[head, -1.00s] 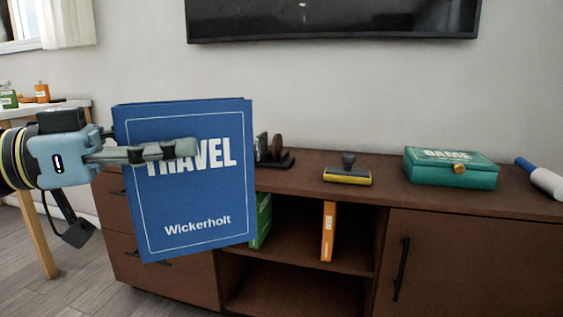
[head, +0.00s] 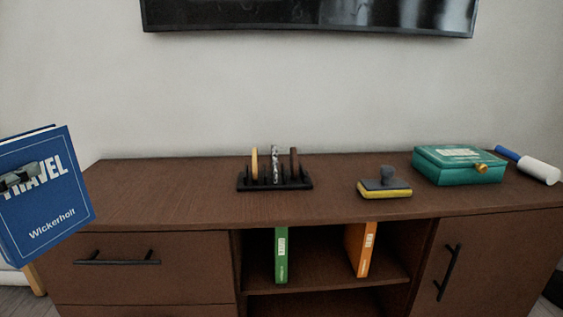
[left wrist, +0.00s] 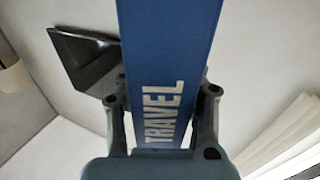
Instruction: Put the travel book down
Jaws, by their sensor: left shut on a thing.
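The blue travel book (head: 45,205), with "TRAVEL" and "Wickerholt" on its cover, is at the left edge of the head view, tilted and held in the air left of the cabinet. My left gripper (head: 20,178) is shut on it, with a finger across the cover; part of the book and the arm are cut off by the frame. In the left wrist view the book's spine (left wrist: 168,60) stands between the two fingers (left wrist: 162,115). The brown cabinet's top (head: 170,195) is bare at its left end. My right gripper is not in view.
A green book (head: 281,256) and an orange book (head: 361,250) stand on the open shelf.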

